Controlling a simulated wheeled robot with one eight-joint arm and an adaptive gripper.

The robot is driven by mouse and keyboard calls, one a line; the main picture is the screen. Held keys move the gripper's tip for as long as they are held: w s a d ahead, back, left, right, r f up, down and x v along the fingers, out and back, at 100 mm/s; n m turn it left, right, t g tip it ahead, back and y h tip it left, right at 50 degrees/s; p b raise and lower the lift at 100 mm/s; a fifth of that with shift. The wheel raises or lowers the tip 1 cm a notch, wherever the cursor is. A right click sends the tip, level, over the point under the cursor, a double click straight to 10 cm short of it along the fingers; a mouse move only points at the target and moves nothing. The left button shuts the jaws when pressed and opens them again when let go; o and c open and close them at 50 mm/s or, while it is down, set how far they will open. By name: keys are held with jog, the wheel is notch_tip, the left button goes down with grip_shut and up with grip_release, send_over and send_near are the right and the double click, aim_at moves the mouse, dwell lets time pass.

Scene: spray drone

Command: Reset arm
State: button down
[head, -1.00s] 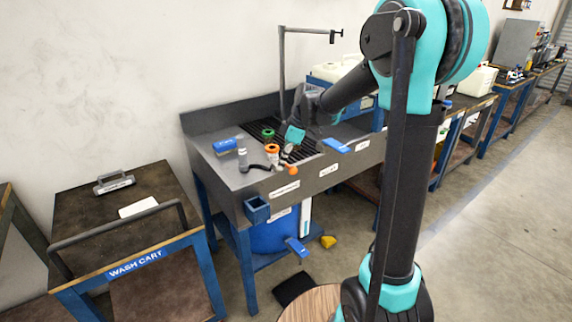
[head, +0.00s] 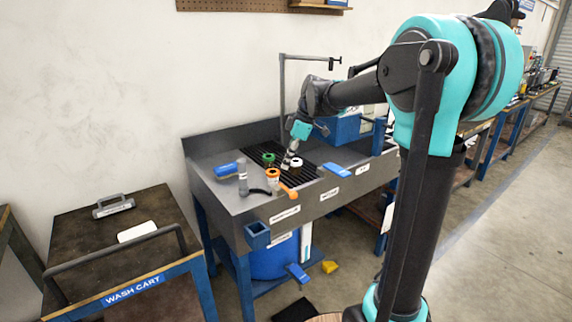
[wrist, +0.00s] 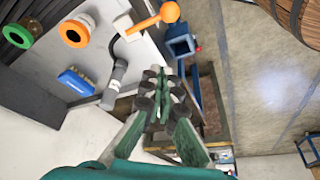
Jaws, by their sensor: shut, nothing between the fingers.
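My arm reaches over the grey sink bench (head: 224,200). My gripper (head: 290,160) hangs over the dark slatted grate (head: 310,172), pointing down and left, small in the head view. In the wrist view my gripper (wrist: 160,85) has its fingers together with nothing between them. It is near a grey cylinder (wrist: 115,85) that stands on the bench, apart from it as far as I can tell.
The bench holds a blue block (head: 225,169), a green ring (head: 268,158), an orange-topped piece (head: 273,175) and an orange-ended handle (head: 290,192). A thin upright post (head: 283,95) rises behind.

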jog(key=s+d+f+m+t+h, duration=0.2)
jog(key=s+d+f+m, duration=0.6)
jog(key=s+f, duration=0.2)
jog(key=s+d+f+m+t+h, duration=0.2)
jog(key=s+d+f+m, duration=0.6)
jog(key=s, duration=0.5)
notch_tip(320, 180, down, 2)
jog(key=shift+s+f+m, duration=0.1)
jog(key=shift+s+m, duration=0.2)
jog(key=shift+m, duration=0.2)
